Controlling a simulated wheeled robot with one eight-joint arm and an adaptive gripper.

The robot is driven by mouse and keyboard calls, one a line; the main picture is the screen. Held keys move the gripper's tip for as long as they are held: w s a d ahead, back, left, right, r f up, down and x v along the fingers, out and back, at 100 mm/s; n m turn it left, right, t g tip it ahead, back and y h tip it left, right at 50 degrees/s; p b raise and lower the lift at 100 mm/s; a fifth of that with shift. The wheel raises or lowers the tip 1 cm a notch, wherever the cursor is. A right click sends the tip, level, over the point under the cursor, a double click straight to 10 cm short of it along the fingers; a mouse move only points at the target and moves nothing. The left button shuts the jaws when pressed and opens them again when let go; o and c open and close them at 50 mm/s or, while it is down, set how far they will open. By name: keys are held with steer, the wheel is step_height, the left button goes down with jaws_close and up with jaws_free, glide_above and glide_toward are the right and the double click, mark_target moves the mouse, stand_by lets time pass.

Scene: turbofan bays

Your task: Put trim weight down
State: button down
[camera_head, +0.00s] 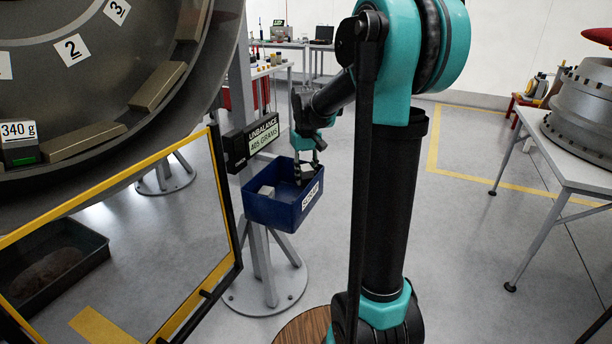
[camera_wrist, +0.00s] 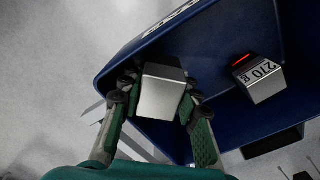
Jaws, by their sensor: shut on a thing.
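My gripper (camera_head: 304,172) reaches down over the blue bin (camera_head: 268,212), at its right part. In the wrist view, my gripper (camera_wrist: 160,105) is shut on a silver metal trim weight (camera_wrist: 161,92), with a finger on each side. The held weight (camera_head: 307,171) is small and partly hidden by the fingers in the head view. Whether it touches the bin floor cannot be told. Another trim weight, labelled 270 g (camera_wrist: 260,80) and showing a red strip, lies in the bin apart from the held one. It is a pale block (camera_head: 266,191) in the head view.
A display (camera_head: 252,142) reading unbalance and about 405 grams stands behind the bin. The turbofan ring (camera_head: 110,60) at left carries numbered bays and a 340 g weight (camera_head: 20,150). A yellow-edged frame (camera_head: 215,200) stands left of the bin. A table (camera_head: 565,150) is at right.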

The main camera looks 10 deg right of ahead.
mark_target(306, 168)
steer(key=shift+f, duration=0.6)
steer(key=c, duration=1.1)
jaws_free()
step_height(306, 168, up, 13)
steer(key=shift+r, duration=0.1)
steer(key=shift+s, duration=0.1)
